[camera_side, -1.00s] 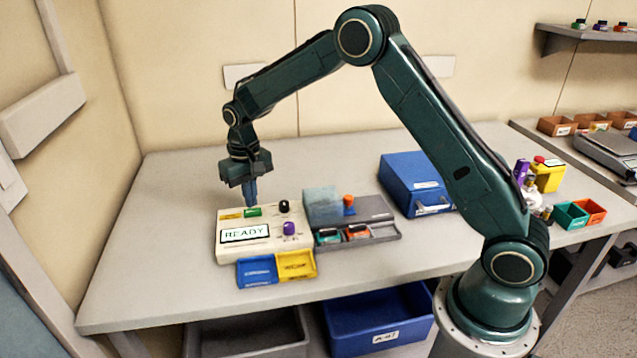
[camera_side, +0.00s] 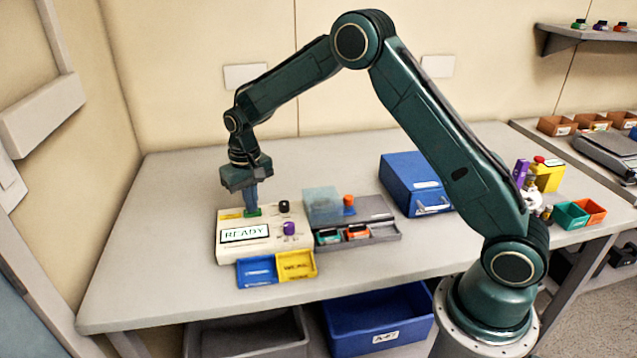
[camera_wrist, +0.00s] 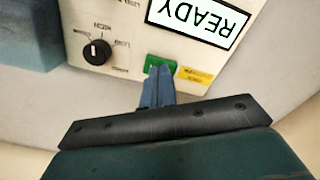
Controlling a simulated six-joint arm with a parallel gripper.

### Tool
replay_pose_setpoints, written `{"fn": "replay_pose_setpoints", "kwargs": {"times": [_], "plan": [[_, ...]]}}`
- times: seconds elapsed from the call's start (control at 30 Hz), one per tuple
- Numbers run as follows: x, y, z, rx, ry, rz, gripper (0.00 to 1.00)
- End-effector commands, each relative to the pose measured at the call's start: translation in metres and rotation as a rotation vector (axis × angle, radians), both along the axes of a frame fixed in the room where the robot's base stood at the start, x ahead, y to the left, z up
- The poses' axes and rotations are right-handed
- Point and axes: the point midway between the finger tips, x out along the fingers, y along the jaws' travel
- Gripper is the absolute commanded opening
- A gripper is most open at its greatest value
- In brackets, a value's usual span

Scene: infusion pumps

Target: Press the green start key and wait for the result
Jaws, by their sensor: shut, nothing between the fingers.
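The cream pump panel (camera_side: 231,251) sits on the bench, and its display (camera_side: 244,234) reads READY. The green start key (camera_side: 253,212) is at the back of its top face. My gripper (camera_side: 251,206) is shut and empty, pointing down with its blue fingertips at the green key. In the wrist view the fingertips (camera_wrist: 157,72) overlap the near edge of the green key (camera_wrist: 160,64). I cannot tell whether they touch it or press it. The display (camera_wrist: 198,18) also reads READY there, upside down.
A black knob (camera_side: 284,206) and a purple knob (camera_side: 290,228) stand on the panel right of the key. Blue (camera_side: 257,271) and yellow (camera_side: 296,265) trays lie in front. A grey tray (camera_side: 378,235) with a translucent blue block (camera_side: 321,203) is at the right.

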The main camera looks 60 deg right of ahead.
Motion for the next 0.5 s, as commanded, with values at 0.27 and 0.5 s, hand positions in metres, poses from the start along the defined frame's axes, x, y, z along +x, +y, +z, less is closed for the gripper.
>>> {"fn": "replay_pose_setpoints", "kwargs": {"times": [0.27,0.5], "plan": [[-0.0001,0.0,-0.0043,0.0,0.001,0.0,0.0],[-0.0001,0.0,-0.003,0.0,0.0,0.0,0.0]]}}
